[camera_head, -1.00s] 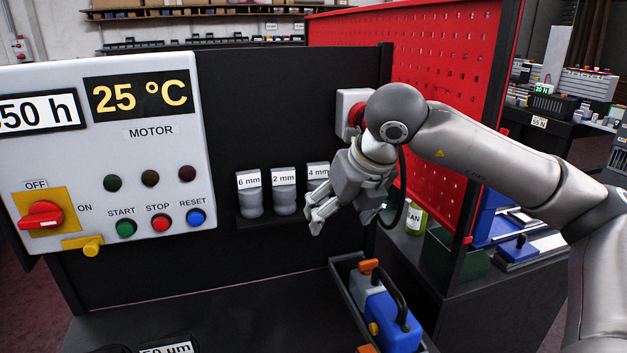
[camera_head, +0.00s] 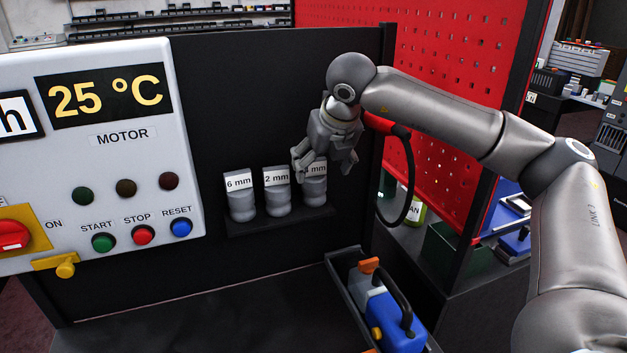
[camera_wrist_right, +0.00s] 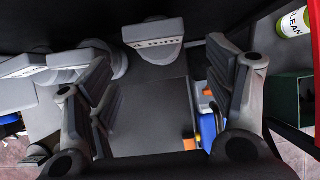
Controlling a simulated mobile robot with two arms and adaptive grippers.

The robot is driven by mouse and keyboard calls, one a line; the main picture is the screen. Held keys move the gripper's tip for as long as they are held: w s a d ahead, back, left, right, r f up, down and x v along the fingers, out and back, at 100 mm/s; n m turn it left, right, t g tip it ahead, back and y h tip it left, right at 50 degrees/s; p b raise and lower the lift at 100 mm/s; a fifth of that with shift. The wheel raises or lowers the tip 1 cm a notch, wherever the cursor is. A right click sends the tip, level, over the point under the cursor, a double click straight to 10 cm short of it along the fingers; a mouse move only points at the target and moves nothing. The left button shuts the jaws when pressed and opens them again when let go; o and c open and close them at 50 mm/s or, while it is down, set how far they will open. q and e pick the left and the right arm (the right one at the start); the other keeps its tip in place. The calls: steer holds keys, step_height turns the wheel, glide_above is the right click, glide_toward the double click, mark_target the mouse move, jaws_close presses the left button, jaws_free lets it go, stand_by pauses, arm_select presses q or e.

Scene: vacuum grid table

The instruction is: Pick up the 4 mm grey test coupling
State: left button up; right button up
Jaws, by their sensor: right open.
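The 4 mm grey test coupling (camera_head: 314,192) stands upright at the right end of a small dark shelf (camera_head: 270,224). The 4 is partly hidden by my right gripper (camera_head: 323,172), which is open in front of and above the coupling. In the right wrist view the coupling (camera_wrist_right: 155,36) lies ahead of the gap between the spread fingers (camera_wrist_right: 162,78), and the gap is empty. The grey 2 mm coupling (camera_head: 277,197) and 6 mm coupling (camera_head: 240,203) stand to its left in the head view. My left gripper is not in view.
A motor panel (camera_head: 110,185) with buttons is on the left. A dark upright board (camera_head: 215,120) is behind the shelf. A blue case (camera_head: 392,318) sits in a tray below right. A red perforated panel (camera_head: 450,60) and a hanging black cable (camera_head: 408,185) are on the right.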

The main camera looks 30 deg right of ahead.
mark_target(314, 163)
steer(key=w, duration=0.1)
steer(key=w+p, duration=0.1)
steer(key=w, duration=0.1)
steer(key=shift+d+r, duration=0.2)
steer(key=shift+d, duration=0.2)
steer(key=x, duration=0.2)
steer(key=shift+w+f+p, duration=0.15)
steer(key=shift+f+p, duration=0.2)
steer(key=shift+p, duration=0.05)
steer(key=shift+w+f, duration=0.15)
steer(key=shift+f, duration=0.1)
steer(key=shift+c, duration=0.3)
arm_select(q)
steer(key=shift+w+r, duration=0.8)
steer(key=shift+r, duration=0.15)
arm_select(e)
steer(key=c, duration=1.6)
